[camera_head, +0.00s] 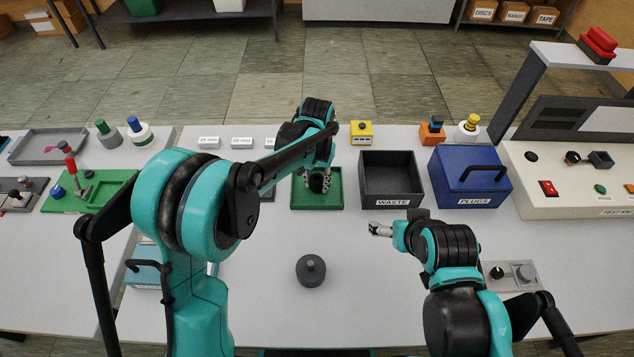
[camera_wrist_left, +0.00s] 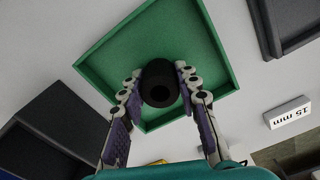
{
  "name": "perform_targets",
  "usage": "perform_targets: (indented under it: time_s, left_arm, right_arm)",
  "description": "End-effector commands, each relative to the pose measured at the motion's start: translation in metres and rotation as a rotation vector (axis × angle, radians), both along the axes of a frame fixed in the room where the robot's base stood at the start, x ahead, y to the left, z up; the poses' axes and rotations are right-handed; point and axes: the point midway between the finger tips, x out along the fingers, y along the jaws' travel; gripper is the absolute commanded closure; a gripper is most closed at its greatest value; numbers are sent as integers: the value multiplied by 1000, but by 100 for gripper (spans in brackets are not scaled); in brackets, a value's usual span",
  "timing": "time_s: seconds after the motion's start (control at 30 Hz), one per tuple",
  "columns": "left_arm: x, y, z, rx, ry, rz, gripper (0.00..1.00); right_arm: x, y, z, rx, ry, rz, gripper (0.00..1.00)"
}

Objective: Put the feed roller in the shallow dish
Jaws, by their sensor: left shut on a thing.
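The feed roller, a short black cylinder with a hole in its end (camera_wrist_left: 160,83), is between the fingers of my left gripper (camera_wrist_left: 158,88). The gripper is shut on it from both sides. The shallow dish is a green square tray with low walls (camera_wrist_left: 105,65). The roller lies over the inside of the dish in the left wrist view; I cannot tell if it touches the floor. In the head view my left gripper (camera_head: 319,182) is over the green dish (camera_head: 334,201). My right gripper (camera_head: 380,229) is over the bare table, right of the dish; its fingers are too small to judge.
A dark WASTE bin (camera_head: 391,187) stands just right of the dish, then a blue PLUGS box (camera_head: 470,184). A grey round knobbed weight (camera_head: 311,270) stands on the near table. A green fixture board (camera_head: 105,188) lies at the left. The table's front middle is mostly clear.

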Motion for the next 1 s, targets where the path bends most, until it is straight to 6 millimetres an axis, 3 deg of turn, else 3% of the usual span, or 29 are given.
perform_targets:
  time_s: [0.2, 0.23, 0.3, 0.67, 0.77, 1.0]
  left_arm:
    - [0, 0, -3, 0, 0, 0, 100]
    - [0, 0, -3, 0, 0, 0, 63]
    - [0, 0, -2, 0, 0, 0, 48]
    - [0, 0, 2, 0, 0, 0, 48]
    - [0, 0, 15, 0, 0, 0, 48]
    - [-1, 0, 69, 0, 0, 0, 48]
  right_arm:
    - [0, 0, -2, 0, 0, 0, 16]
    - [0, 0, -2, 0, 0, 0, 16]
    - [0, 0, -1, 0, 0, 0, 16]
    - [0, 0, 2, 0, 0, 0, 16]
    - [0, 0, 7, 0, 0, 0, 16]
    - [0, 0, 26, 0, 0, 0, 16]
